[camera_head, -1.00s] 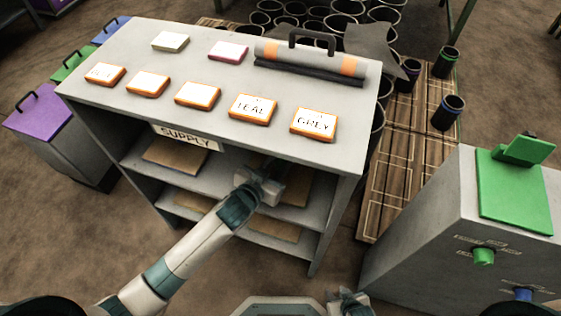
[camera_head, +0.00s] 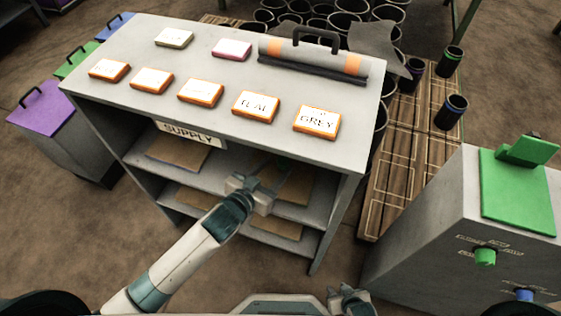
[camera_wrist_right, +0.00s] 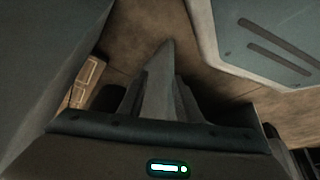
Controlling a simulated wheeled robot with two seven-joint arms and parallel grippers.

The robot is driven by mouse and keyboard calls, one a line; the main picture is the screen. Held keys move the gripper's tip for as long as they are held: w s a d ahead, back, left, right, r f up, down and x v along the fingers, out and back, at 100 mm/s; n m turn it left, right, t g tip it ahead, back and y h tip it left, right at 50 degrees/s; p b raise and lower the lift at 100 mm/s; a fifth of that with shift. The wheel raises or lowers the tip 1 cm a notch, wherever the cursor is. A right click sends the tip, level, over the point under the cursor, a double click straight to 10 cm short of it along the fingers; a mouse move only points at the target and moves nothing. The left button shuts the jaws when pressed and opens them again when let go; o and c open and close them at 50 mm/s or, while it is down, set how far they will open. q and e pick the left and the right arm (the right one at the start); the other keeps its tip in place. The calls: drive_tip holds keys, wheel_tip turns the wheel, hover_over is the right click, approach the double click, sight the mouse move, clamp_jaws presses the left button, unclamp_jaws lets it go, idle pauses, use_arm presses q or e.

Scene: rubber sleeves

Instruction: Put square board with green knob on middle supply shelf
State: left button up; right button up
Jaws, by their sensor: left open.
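The grey supply shelf (camera_head: 335,205) stands ahead, with a SUPPLY label on its front and open levels below its top. Flat brown square boards lie on these levels: one at the left of the upper level (camera_head: 180,153) and one at its right (camera_head: 296,188). My left gripper (camera_head: 270,175) is open at the front of the upper level, beside the right board and partly in front of it. A small dark green patch shows by its fingers; I cannot tell whether it is a knob. My right gripper (camera_head: 350,298) is low at the bottom edge; its fingers (camera_wrist_right: 160,95) show in the right wrist view.
Labelled orange-edged blocks (camera_head: 255,106) and a grey roll with a handle (camera_head: 312,58) lie on the shelf top. A grey cabinet (camera_head: 420,230) with a green lid stands at the right. Lidded bins (camera_head: 45,115) stand at the left.

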use_arm(q)
drive_tip(key=v, duration=0.5)
drive_tip(key=shift+s+a+r, duration=0.15)
drive_tip(key=shift+s, duration=0.1)
drive_tip(key=shift+s+a+r, duration=0.25)
drive_tip(key=shift+s+a, duration=0.05)
drive_tip(key=shift+s, duration=0.2)
use_arm(e)
drive_tip(key=shift+s+f, duration=0.25)
drive_tip(key=shift+s, duration=0.55)
drive_tip(key=shift+w, duration=0.15)
